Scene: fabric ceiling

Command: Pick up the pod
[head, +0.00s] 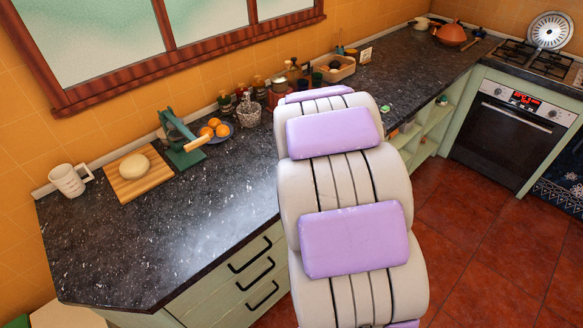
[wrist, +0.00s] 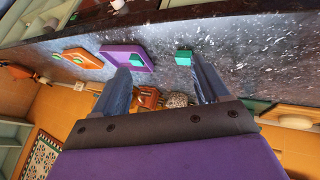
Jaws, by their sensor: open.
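No object is clearly recognisable as the pod. A small green block (wrist: 183,57) lies on the dark speckled counter in the wrist view and may be it, but I cannot be sure. To its left is a purple tray (wrist: 112,52) with a green piece on it. My gripper (wrist: 164,66) is open and empty, its two blue-grey fingers wide apart. In the wrist picture the block appears between the fingertips, nearer the right one; the distance is unclear. In the head view my arm hides the gripper and part of the counter. A small green item (head: 384,108) shows just right of the arm.
An orange board (wrist: 84,60) lies left of the tray. The left front counter is clear.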

